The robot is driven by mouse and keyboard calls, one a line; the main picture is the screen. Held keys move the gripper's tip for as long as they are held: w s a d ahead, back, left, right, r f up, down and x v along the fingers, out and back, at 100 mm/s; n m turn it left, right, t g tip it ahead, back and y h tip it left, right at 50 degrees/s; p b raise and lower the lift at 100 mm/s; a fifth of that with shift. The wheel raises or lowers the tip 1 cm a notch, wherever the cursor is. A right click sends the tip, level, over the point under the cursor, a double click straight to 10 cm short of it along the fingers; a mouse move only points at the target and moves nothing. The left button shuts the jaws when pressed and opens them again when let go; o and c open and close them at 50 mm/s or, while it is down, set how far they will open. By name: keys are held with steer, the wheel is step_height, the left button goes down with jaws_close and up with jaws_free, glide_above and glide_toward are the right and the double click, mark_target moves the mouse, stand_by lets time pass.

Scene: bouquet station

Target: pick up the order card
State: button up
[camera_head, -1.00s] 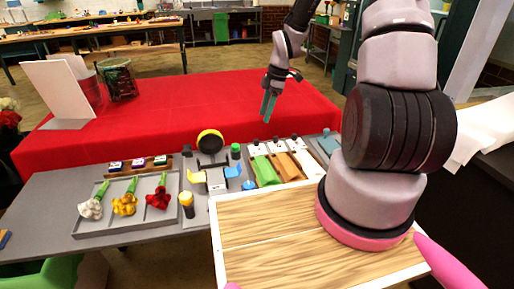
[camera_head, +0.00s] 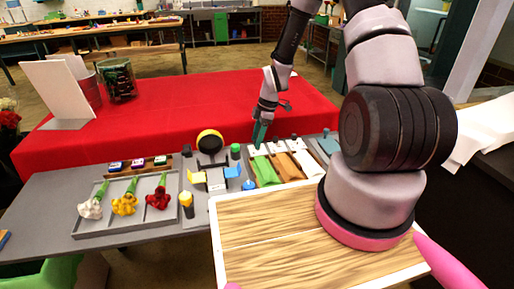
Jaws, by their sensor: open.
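No single item is clearly marked as the order card. Small white cards with dark marks stand at the heads of the wraps; one white card (camera_head: 257,151) is behind the green wrap (camera_head: 265,171). A large white panel (camera_head: 56,88) stands at the left of the red table. My gripper (camera_head: 259,141) is open and points down, just above and behind the white card at the green wrap. Its fingers are small in view, and I cannot tell whether they touch the card.
The grey bench (camera_head: 55,192) holds a flower tray (camera_head: 90,228), a black roll stand (camera_head: 211,146), a green-capped jar (camera_head: 235,151) and a yellow-black bottle (camera_head: 186,204). A brown wrap (camera_head: 286,167) lies beside the green one. The red table (camera_head: 190,100) is mostly clear.

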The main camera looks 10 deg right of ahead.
jaws_close()
